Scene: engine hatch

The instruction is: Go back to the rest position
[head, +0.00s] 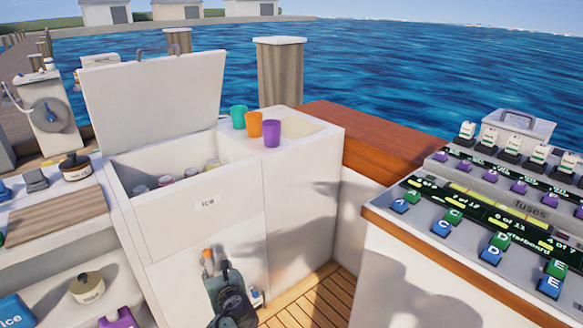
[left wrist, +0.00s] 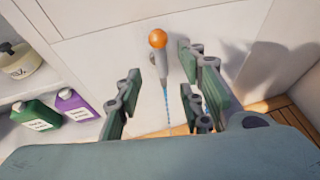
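My left gripper (head: 222,282) is low in front of the white ice chest in the head view. In the left wrist view its fingers (left wrist: 158,98) are spread apart with nothing held between them. An orange-knobbed grey handle (left wrist: 157,40) with a thin blue line below it shows beyond the gap between the fingers. The orange knob also shows in the head view (head: 207,252), just above the gripper; I cannot tell whether they touch. My right gripper is not in view.
The ice chest (head: 190,235) has its lid (head: 155,100) raised, with several cans inside. Green, orange and purple cups (head: 271,133) stand beside it. A fuse console (head: 470,190) is on the right. Shelves with bottles (left wrist: 75,104) are on the left. Wooden deck (head: 315,300) lies between.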

